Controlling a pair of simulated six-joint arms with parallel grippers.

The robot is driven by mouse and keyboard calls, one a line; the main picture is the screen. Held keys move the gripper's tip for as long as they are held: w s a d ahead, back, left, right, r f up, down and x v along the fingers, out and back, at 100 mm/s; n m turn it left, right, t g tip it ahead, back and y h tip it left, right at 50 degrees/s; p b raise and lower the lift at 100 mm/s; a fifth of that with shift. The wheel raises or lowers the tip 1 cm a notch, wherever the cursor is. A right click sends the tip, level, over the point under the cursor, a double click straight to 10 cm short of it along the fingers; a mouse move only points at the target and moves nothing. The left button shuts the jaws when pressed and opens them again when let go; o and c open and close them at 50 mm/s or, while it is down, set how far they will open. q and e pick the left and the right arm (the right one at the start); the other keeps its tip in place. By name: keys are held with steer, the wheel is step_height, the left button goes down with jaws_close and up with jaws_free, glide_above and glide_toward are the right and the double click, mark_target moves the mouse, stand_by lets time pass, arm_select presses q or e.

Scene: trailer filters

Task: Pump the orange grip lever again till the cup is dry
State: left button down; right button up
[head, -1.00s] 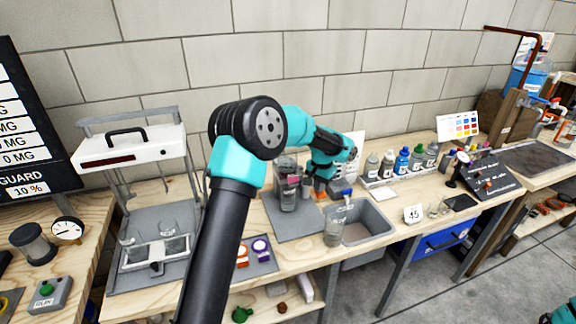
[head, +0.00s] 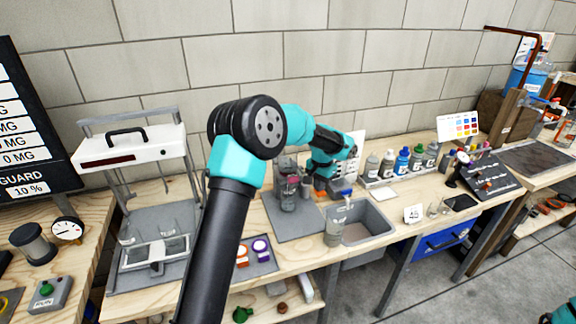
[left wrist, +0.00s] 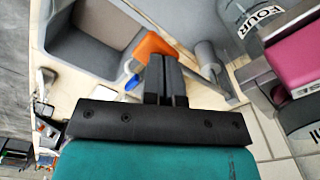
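The orange grip lever (left wrist: 152,46) shows in the left wrist view, right at the fingertips of my left gripper (left wrist: 163,60). The two black fingers are together and seem to press against the lever rather than hold it between them. A blue spout piece (head: 346,193) shows just right of the gripper. My right gripper is out of view.
A clear filter housing (head: 287,190) stands left of the gripper, on a grey mat. Several bottles (head: 402,161) stand in a rack to the right. A card marked 45 (head: 413,214) stands on the bench.

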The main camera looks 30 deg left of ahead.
arm_select(q)
steer(key=shift+r, duration=2.35)
steer(key=shift+f, duration=0.1)
stand_by(2.6)
steer(key=shift+f, duration=0.1)
stand_by(1.2)
